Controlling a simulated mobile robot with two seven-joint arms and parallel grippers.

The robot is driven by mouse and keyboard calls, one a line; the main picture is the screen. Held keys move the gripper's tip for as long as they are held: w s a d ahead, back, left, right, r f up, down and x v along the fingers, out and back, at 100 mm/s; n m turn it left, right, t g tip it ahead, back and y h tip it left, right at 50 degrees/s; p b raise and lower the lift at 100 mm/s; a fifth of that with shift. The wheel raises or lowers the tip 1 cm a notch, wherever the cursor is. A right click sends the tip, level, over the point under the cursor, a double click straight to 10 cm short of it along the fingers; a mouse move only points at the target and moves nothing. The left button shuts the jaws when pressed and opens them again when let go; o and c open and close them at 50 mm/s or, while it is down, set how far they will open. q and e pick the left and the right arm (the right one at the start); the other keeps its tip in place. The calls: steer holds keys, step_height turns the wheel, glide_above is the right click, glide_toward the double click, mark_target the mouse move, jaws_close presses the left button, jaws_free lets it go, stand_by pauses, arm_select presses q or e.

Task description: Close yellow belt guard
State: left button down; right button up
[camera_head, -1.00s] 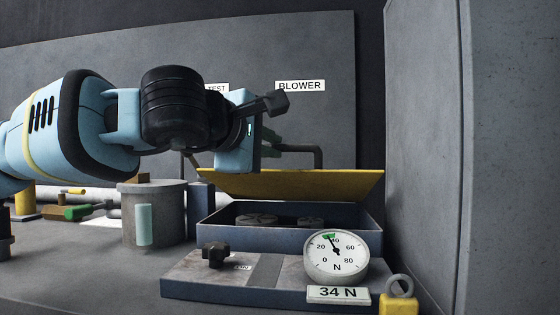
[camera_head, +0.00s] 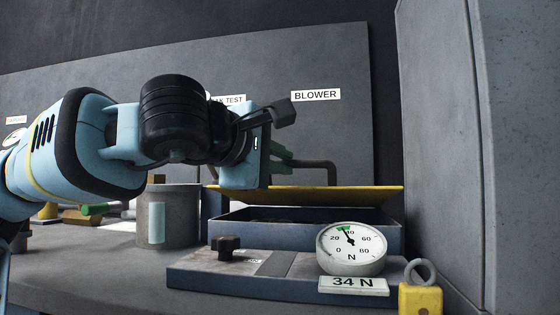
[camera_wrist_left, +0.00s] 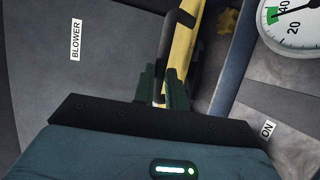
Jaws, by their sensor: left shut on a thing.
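The yellow belt guard (camera_head: 340,195) is a flat lid over a dark blue open-topped box (camera_head: 330,236). It is partly lowered, with a dark gap showing between it and the box's front rim. My left gripper (camera_head: 281,157) is above the guard, its green fingers partly hidden by its own body. My right gripper is in neither view.
In front of the box is a plate with a black knob (camera_head: 226,246) and a round force gauge (camera_head: 351,247) labelled 34 N. A yellow block with a ring (camera_head: 420,298) stands at right. A grey cylinder (camera_head: 168,215) stands left; a grey wall (camera_head: 445,150) bounds the right.

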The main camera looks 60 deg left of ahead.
arm_select(q)
steer(key=c, duration=1.4)
jaws_free()
steer(key=shift+c, duration=0.2)
steer(key=p+v, duration=0.1)
steer(key=v, duration=0.6)
steer(key=shift+s+d+p, duration=0.15)
steer(key=shift+s+p, duration=0.15)
steer(key=shift+p, duration=0.05)
